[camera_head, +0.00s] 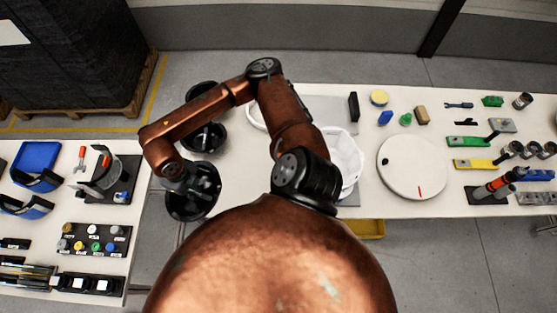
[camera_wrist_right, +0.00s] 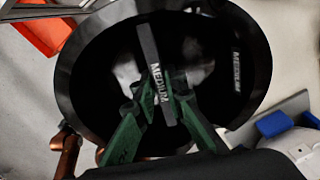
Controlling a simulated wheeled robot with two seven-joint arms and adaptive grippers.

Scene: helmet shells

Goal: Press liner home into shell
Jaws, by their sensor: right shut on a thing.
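My right gripper (camera_head: 190,183) reaches down over the nearer black bowl-shaped piece (camera_head: 205,207) at the table's left end. In the right wrist view, the green fingers (camera_wrist_right: 160,100) are shut on a thin grey bar marked MEDIUM (camera_wrist_right: 150,58), which stands across the inside of the black bowl (camera_wrist_right: 95,65). A second MEDIUM mark shows on the bowl's inner right side. I cannot tell whether the bowl is liner, shell or both nested, nor how deep anything sits. A white bowl-shaped piece (camera_head: 346,160) stands mid-table, partly behind my arm. My left gripper is out of view.
Another black bowl (camera_head: 205,135) stands just behind. A white disc (camera_head: 413,167) lies right of the white piece; tools and small parts fill the table's right end. A side table (camera_head: 60,210) at left holds blue trays and coloured knobs. A yellow bin (camera_head: 366,229) is below the front edge.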

